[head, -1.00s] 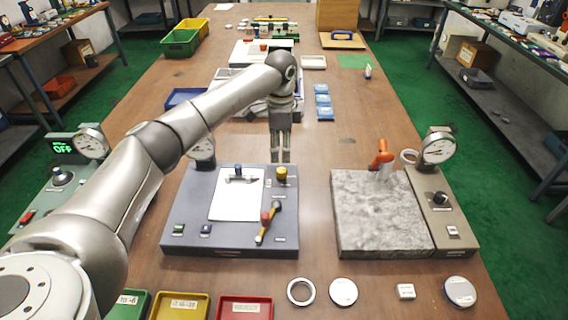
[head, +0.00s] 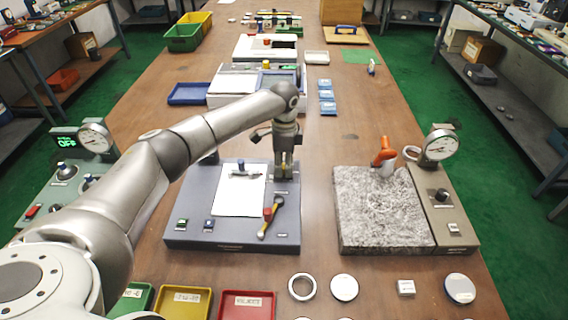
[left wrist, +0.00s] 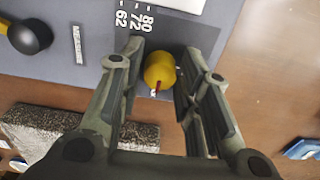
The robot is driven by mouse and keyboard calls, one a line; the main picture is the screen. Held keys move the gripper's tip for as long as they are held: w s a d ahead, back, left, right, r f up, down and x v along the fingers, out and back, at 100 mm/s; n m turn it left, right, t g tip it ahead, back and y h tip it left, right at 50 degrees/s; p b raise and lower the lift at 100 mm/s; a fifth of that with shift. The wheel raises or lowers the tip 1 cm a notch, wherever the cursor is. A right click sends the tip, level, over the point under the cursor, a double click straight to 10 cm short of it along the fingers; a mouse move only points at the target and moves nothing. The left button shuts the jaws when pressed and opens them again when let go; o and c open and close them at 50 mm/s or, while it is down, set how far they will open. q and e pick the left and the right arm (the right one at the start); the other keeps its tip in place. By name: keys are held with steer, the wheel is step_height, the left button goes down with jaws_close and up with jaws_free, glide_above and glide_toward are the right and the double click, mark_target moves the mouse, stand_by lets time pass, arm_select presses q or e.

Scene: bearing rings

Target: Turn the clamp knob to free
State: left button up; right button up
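A yellow knob (left wrist: 160,70) with a red mark stands on the blue-grey fixture panel (head: 185,190); in the head view my gripper hides it. In the left wrist view the knob lies between my fingers, beside the printed numbers 80, 72 and 62. My left gripper (head: 284,174) points down over the fixture's back right corner. Its fingers are spread on both sides of the knob, and I see no firm grip. No clamp label is readable at the knob. My right gripper is not in view.
A lever with a red part (head: 268,213) and a black ball end (left wrist: 30,37) lies in front. A white sheet (head: 239,190) is on the panel. A stone block with an orange handle (head: 384,152) and a dial gauge (head: 440,145) stand right. Bare table separates the fixtures.

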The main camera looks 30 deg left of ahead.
arm_select(q)
steer(key=c, duration=0.5)
steer(key=shift+r+n+p, duration=0.2)
steer(key=shift+n+p, duration=0.5)
steer(key=shift+p, duration=0.5)
steer(key=shift+c, duration=0.2)
steer(key=n+p, duration=0.3)
steer(key=p, duration=0.1)
steer(key=n+p, duration=0.2)
steer(key=n, duration=0.1)
steer(key=n+p, duration=0.3)
steer(key=n, duration=0.2)
steer(key=shift+n+p, duration=0.3)
steer(key=n+p, duration=0.2)
steer(key=n, duration=0.2)
steer(key=shift+f+n, duration=0.15)
steer(key=shift+n, duration=0.25)
